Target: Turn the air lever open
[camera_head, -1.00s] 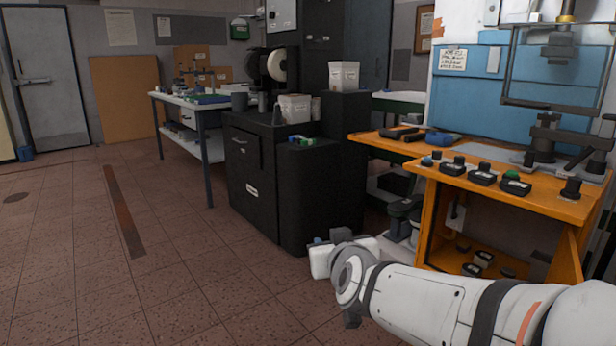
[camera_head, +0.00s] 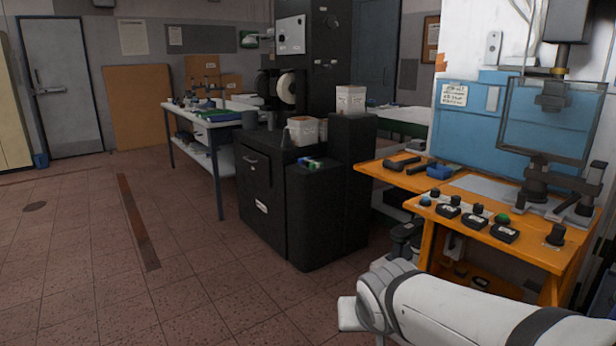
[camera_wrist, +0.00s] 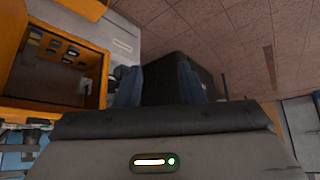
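I cannot make out an air lever for certain in either view. The orange workbench (camera_head: 445,228) stands at the right with a blue machine panel (camera_head: 470,128) behind it. A press with a clear guard (camera_head: 548,118) stands on the bench's right side. A small grey fitting (camera_head: 493,48) is on the white wall above the panel; I cannot tell whether it is the lever. My gripper shows in the wrist view (camera_wrist: 160,88) with its two dark blue fingers apart and nothing between them.
Several small black boxes with knobs (camera_head: 474,220) line the bench's front edge. A black cabinet (camera_head: 265,185) stands left of the bench, with white bins (camera_head: 303,131) on top. A long worktable (camera_head: 219,160) is further back. The tiled floor at the left is clear.

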